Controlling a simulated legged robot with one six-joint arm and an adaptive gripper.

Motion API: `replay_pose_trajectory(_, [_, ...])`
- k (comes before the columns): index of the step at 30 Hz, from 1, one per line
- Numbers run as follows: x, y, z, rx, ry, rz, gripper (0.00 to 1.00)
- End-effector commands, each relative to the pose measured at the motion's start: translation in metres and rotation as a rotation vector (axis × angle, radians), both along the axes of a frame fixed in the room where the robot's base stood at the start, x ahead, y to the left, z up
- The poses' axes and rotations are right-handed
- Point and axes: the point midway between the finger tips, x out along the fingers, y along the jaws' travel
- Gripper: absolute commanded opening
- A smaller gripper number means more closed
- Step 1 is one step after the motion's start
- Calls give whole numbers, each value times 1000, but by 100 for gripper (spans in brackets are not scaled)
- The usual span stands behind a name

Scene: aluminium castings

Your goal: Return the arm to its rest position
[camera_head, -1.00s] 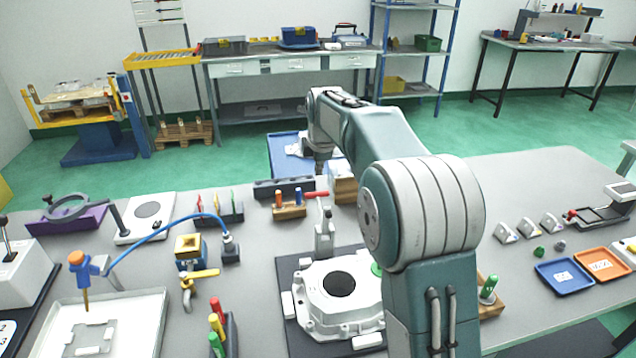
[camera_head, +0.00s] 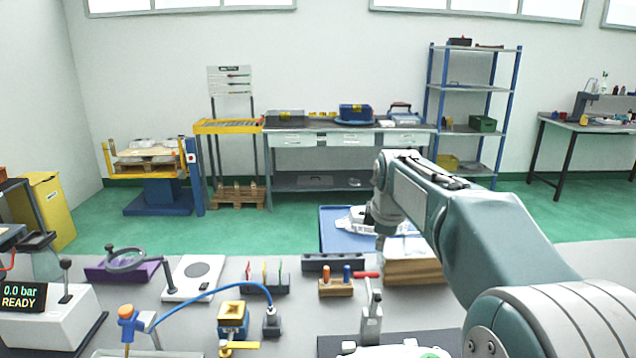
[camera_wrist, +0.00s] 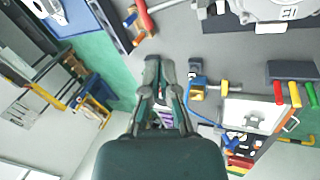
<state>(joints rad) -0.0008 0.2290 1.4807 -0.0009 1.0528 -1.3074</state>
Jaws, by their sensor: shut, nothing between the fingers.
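My grey-green arm reaches from the lower right of the head view out over the bench. My gripper (camera_head: 381,243) hangs at its far end, small and partly hidden by the wrist, in front of the blue tray. In the wrist view my gripper (camera_wrist: 160,66) shows its two fingers close together and empty. The bench top lies beyond them, with no object held. The pale aluminium casting (camera_wrist: 275,8) is at the top right of the wrist view. Only its upper edge (camera_head: 400,352) shows at the bottom of the head view.
A wooden block stack (camera_head: 415,268) and a dark slotted block (camera_head: 333,262) stand near my gripper. A red-handled clamp (camera_head: 371,320) rises beside the casting. A yellow-topped fixture (camera_head: 232,318) and blue hose are left. Green floor (camera_head: 285,228) is open beyond the bench.

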Motion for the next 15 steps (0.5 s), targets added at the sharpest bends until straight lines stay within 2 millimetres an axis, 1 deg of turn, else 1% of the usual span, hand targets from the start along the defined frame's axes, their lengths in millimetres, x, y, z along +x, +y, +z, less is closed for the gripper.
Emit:
replay_pose_trajectory(1, [-15,0,6,19,-6,-46,0])
replay_pose_trajectory(6, [-60,0,16,88,-23,-216,0])
replay_pose_trajectory(11, [-104,0,19,156,-37,-371,0])
replay_pose_trajectory(15, [-143,0,17,217,-49,-508,0])
